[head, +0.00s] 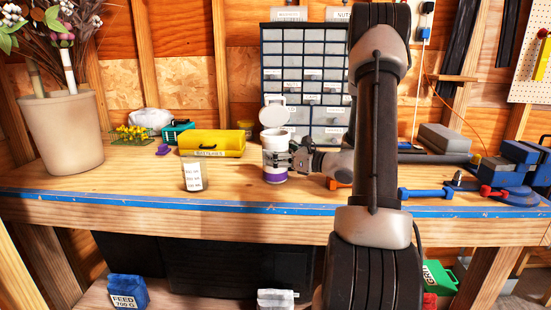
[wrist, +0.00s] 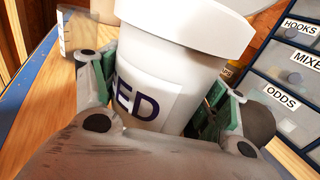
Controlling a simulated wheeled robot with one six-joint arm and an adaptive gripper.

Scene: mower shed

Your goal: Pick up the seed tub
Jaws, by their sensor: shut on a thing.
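The seed tub (head: 275,164) is white with a purple band low down, and its lid (head: 273,112) stands open above the rim. It is upright at the middle of the workbench; I cannot tell whether its base touches the wood. My gripper (head: 288,160) reaches in from the right and is shut around the tub's body. In the wrist view the tub (wrist: 160,75) fills the middle between the green-lined fingers, with the letters "ED" showing; the rest of the label is hidden. Its base is hidden there too.
A clear labelled container (head: 193,174) stands left of the tub, with a yellow box (head: 212,142) behind it. A drawer cabinet (head: 306,75) stands at the back. A large plant pot (head: 62,133) is at left. A blue clamp (head: 426,193) and vise (head: 515,172) lie at right.

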